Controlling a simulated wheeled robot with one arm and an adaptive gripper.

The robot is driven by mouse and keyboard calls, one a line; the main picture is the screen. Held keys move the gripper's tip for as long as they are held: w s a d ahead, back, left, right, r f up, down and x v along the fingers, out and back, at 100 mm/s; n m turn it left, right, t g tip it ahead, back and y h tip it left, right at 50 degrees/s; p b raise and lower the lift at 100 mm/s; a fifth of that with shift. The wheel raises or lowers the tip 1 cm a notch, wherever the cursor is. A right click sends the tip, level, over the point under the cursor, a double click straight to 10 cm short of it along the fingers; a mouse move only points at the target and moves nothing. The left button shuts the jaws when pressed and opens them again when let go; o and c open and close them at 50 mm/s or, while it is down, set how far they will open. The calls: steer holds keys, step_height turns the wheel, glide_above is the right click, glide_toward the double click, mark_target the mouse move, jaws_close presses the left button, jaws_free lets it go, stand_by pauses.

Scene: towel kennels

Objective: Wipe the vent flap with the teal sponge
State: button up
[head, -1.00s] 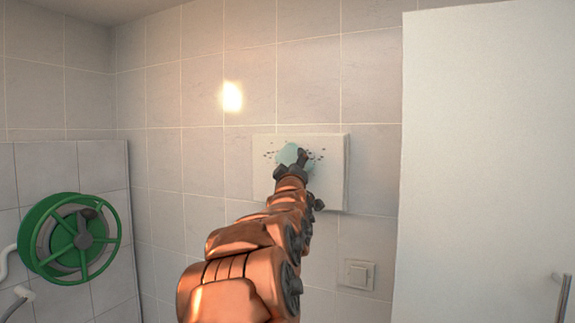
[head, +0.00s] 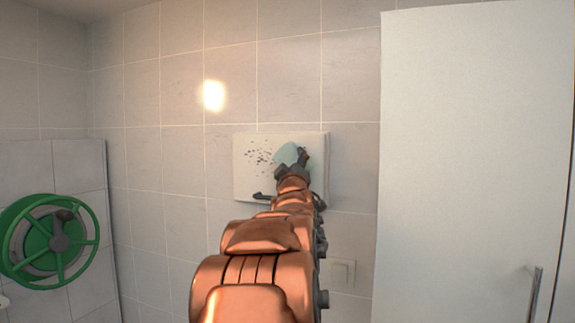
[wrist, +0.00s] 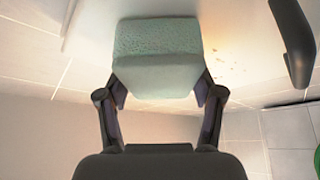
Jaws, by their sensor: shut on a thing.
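The vent flap (head: 244,178) is a pale square panel on the tiled wall, with a dark handle (head: 264,196) low on it. Dark specks (head: 261,157) mark its left and middle part. My gripper (head: 299,160) is shut on the teal sponge (head: 286,153) in front of the flap's right half. In the wrist view the sponge (wrist: 157,52) sits between both fingers, with the pale flap (wrist: 238,45) beyond it and a few brownish specks to its right. I cannot tell whether the sponge touches the flap. My arm hides the flap's lower right part.
A green hose reel (head: 14,243) hangs on the wall at the left. A tall white door or panel (head: 470,150) with a metal handle (head: 534,295) stands at the right. A wall switch (head: 342,274) is below the flap. The wall between reel and flap is clear.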

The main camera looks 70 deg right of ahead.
steer(key=shift+s+d, duration=0.15)
steer(key=shift+s, duration=1.45)
steer(key=shift+f+b, duration=0.1)
steer(key=shift+b, duration=0.4)
steer(key=shift+w+b, duration=0.1)
steer(key=shift+b, duration=0.35)
